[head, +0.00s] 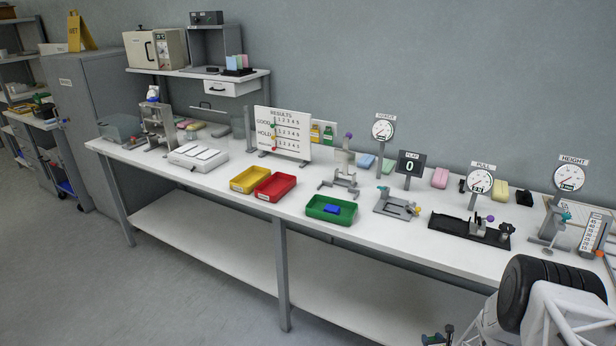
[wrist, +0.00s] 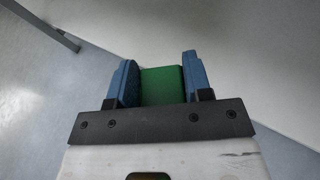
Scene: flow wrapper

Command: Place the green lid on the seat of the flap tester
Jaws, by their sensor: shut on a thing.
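The green lid (wrist: 162,86) is between the two blue fingers of my gripper (wrist: 159,68) in the wrist view. My gripper is shut on it, with a finger against each side. In the head view my gripper (head: 437,338) is at the bottom edge, low in front of the bench and partly cut off; the lid is barely made out there. Details of the seat are too small to tell.
A green tray (head: 314,213) with a blue block stands left of the tester. A black pull gauge fixture (head: 470,231) stands to its right. Red (head: 270,194) and yellow (head: 243,187) trays sit further left. The bench's front edge (head: 400,248) lies between my gripper and the tester.

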